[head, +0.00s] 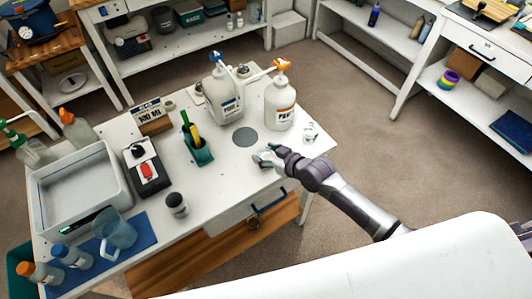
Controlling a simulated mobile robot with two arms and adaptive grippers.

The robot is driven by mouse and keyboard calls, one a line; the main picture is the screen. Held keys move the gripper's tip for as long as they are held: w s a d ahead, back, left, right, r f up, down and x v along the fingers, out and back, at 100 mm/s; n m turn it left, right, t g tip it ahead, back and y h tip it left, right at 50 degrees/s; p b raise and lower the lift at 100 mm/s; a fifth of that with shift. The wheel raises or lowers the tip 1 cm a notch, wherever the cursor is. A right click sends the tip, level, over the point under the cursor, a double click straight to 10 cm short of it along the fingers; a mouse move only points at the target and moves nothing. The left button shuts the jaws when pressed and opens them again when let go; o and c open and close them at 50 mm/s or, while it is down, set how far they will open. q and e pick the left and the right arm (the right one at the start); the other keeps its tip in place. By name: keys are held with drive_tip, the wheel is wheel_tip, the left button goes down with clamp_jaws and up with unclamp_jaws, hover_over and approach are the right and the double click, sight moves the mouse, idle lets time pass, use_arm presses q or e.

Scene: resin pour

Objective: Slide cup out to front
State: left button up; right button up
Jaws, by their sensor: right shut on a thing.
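My right gripper (266,157) reaches in from the right, low over the front right part of the white table (222,180). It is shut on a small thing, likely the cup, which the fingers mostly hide. Just behind the gripper, a dark grey round disc (245,137) lies flat on the table. A small whitish cup-like item (310,132) stands to the right near the table's edge, apart from the gripper. My left gripper is not in view.
Two white jugs, one with a blue pump (222,98) and one with an orange pump (279,105), stand behind the disc. A teal holder (197,150), a scale (146,168), a dark-lidded jar (177,204) and a grey tub (38,199) stand to the left.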

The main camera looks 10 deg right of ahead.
drive_tip(key=shift+w, duration=0.1)
drive_tip(key=o, duration=1.2)
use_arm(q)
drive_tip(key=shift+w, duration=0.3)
use_arm(e)
drive_tip(key=v, duration=1.2)
drive_tip(key=shift+f, duration=0.1)
drive_tip(key=shift+f, duration=0.1)
